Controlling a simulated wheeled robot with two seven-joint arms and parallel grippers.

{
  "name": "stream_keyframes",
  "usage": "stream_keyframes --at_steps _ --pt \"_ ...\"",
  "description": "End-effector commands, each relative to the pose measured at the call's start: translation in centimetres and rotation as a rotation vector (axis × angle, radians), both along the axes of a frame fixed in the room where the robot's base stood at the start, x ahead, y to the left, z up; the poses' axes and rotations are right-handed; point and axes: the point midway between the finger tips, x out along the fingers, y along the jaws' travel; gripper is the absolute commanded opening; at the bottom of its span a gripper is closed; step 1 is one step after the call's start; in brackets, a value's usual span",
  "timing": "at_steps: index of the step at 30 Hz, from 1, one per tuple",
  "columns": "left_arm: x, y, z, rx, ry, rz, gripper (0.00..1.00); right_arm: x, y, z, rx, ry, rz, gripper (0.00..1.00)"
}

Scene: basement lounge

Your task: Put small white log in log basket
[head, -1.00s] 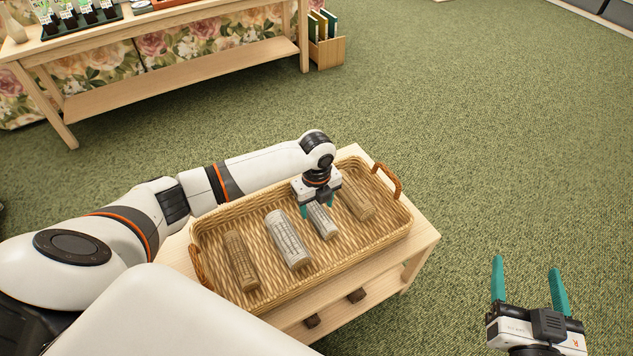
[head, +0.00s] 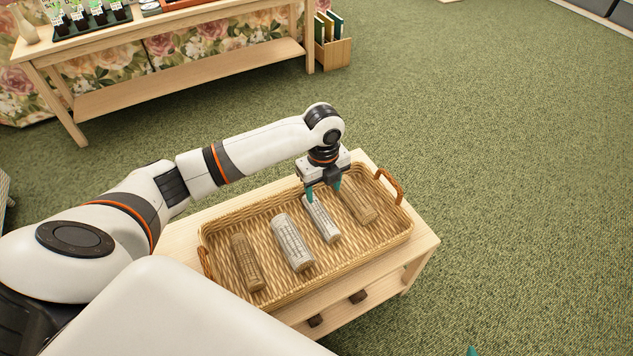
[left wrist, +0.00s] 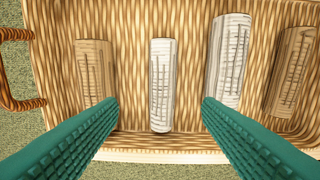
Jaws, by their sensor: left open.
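The small white log (head: 323,221) lies in the wicker log basket (head: 277,299), between the larger white log (head: 294,245) and a brown log (head: 359,203). My left gripper (head: 324,192) is open and empty over the far end of the small white log. In the left wrist view the small white log (left wrist: 161,88) shows whole between the two spread teal fingers (left wrist: 160,103), apart from both. The larger white log (left wrist: 231,60) is to its right there. Only a fingertip of my right gripper (head: 471,351) shows at the bottom edge of the head view.
Another brown log (head: 246,263) lies at the basket's left. The basket stands on a low wooden table (head: 418,246) and has looped end handles (head: 390,184). A long wooden bench (head: 190,80) is behind, with green carpet free to the right.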

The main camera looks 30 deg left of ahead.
Motion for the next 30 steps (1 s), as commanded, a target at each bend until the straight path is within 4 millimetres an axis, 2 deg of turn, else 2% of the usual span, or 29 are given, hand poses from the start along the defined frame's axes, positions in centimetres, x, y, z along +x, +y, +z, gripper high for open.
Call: stream_keyframes --at_steps 4,7,12,15,20,24,30 --pt "-2.4 -4.3 -2.3 -0.071 -0.042 0.099 0.59 0.0 0.0 -0.1 -0.001 0.003 0.000 0.72" --pt "-4.5 -8.0 -3.5 -0.156 -0.089 0.240 0.59 0.0 0.0 0.0 0.000 0.002 0.000 0.72" --pt "-8.1 -12.3 -3.9 -0.321 -0.155 0.555 0.59 0.0 0.0 0.0 0.000 0.001 0.000 0.72" --pt "-10.1 -13.5 -3.4 -0.418 -0.181 0.772 0.59 0.0 0.0 0.0 0.000 0.000 0.000 0.72" --pt "-13.0 -13.1 -2.0 -0.553 -0.220 1.159 0.59 0.0 0.0 0.0 0.000 0.000 0.000 0.72" --pt "-15.4 -10.9 -0.7 -0.632 -0.261 1.480 0.59 0.0 0.0 0.0 0.000 -0.001 0.000 0.72" --pt "-17.6 -7.9 0.6 -0.681 -0.320 1.755 0.59 0.0 0.0 0.0 0.001 -0.001 0.001 0.72"
